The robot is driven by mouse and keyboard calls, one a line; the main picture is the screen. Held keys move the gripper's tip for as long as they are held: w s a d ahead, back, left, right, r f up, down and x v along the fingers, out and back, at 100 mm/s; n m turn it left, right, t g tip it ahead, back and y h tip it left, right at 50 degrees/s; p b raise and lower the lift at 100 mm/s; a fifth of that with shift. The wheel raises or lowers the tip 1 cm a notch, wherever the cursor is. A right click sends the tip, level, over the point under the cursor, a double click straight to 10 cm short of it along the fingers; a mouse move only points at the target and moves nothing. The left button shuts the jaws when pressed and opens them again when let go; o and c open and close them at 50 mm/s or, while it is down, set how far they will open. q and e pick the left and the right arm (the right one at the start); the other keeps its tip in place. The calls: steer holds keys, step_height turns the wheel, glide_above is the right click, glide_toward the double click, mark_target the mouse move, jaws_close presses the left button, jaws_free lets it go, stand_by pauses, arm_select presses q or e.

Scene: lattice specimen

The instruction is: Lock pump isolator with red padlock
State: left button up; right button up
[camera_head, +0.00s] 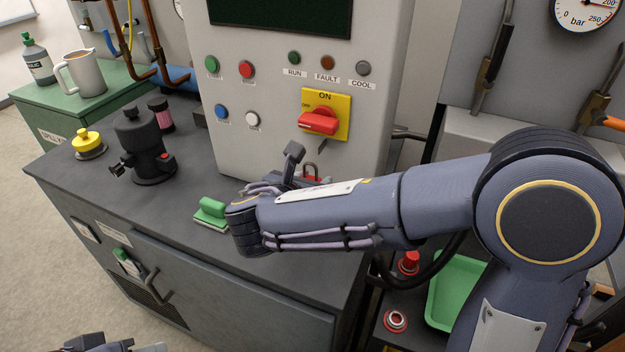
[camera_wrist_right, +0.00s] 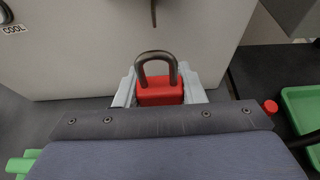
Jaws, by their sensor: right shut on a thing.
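The pump isolator is a red rotary handle (camera_head: 318,121) on a yellow plate (camera_head: 341,103) on the grey cabinet front. ON is printed above; the handle lies roughly crosswise. My right gripper (camera_head: 300,172) is just below the isolator, shut on the red padlock (camera_head: 312,178), which is partly hidden by the gripper. In the right wrist view the padlock (camera_wrist_right: 159,92) sits upright between the fingers, its dark shackle upward. It is apart from a dark hanging tab (camera_wrist_right: 153,12) above. My left gripper (camera_head: 110,346) shows only partly at the bottom edge; its jaws are unclear.
A black device (camera_head: 140,148) and a yellow-topped knob (camera_head: 87,142) stand at left. A green tray (camera_head: 455,290) lies lower right.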

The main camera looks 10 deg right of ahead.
mark_target(325, 166)
steer(key=shift+w+d, duration=0.15)
steer(key=shift+w, duration=0.05)
steer(key=shift+w+d, duration=0.45)
steer(key=shift+w, duration=0.25)
steer(key=shift+w+d, duration=0.2)
steer(key=shift+w, duration=0.1)
steer(key=shift+w+d, duration=0.1)
stand_by(0.4)
steer(key=shift+r, duration=0.1)
steer(key=o, duration=1)
steer(key=shift+w, duration=0.1)
steer(key=shift+d, duration=0.1)
